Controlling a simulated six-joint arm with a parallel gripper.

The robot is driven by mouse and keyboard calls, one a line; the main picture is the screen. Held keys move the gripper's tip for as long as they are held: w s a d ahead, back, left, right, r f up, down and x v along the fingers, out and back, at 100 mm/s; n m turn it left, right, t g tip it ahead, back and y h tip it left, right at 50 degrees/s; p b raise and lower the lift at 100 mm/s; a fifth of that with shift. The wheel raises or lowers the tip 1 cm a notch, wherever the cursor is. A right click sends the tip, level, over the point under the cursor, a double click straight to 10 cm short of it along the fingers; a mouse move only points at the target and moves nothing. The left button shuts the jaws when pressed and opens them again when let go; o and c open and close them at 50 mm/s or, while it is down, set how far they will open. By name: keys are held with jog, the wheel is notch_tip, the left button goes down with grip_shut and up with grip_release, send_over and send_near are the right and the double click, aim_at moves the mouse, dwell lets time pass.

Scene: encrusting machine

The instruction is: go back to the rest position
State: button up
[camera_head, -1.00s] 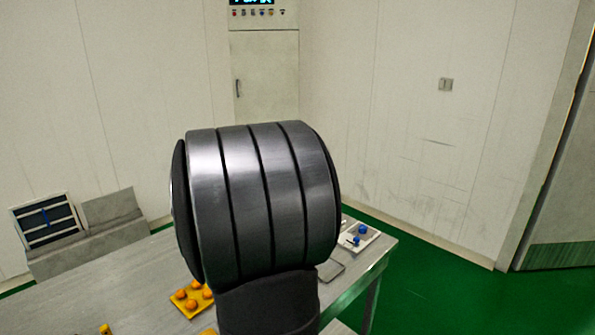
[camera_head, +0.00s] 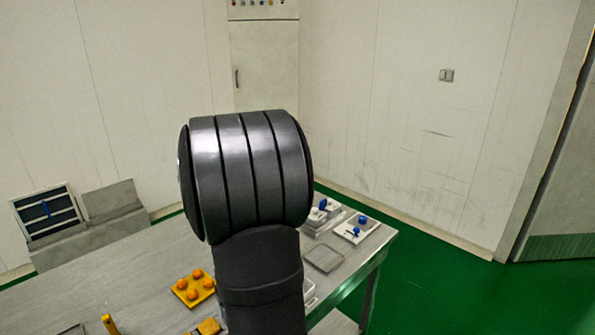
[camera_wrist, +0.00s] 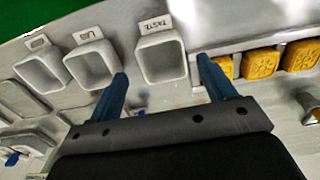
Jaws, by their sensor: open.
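My gripper (camera_wrist: 162,78) shows in the wrist view with its two blue fingers spread apart and nothing between them. Beyond the fingertips are several grey square cups or bins with labels, one of them a labelled bin (camera_wrist: 162,58) just past the gap between the fingers. In the head view the gripper itself is hidden; only my dark arm shows, standing in front of the table.
The metal table (camera_head: 130,268) carries a yellow tray (camera_head: 180,291) with orange balls, an empty clear tray (camera_head: 323,258) and a white tray (camera_head: 343,232) with blue-topped items. Yellow moulded pieces (camera_wrist: 260,63) lie right of the fingers. Green floor (camera_head: 440,290) is free at right.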

jog(key=s+d+r, duration=0.3)
jog(key=d+r, duration=0.4)
jog(key=d, duration=0.4)
jog(key=w+d+f+m, duration=0.2)
jog(key=w+m, duration=1.1)
jog(key=w, duration=0.8)
jog(key=shift+s+a+r+n, duration=0.15)
jog(key=shift+s+r+n, duration=0.1)
jog(key=shift+s+n, duration=0.65)
jog(key=shift+s+a+r+n, duration=0.1)
jog(key=shift+s+r+n, duration=0.1)
jog(key=shift+s+n, duration=0.7)
jog(key=shift+s+m, duration=0.25)
jog(key=shift+m, duration=0.05)
jog(key=shift+o, duration=0.4)
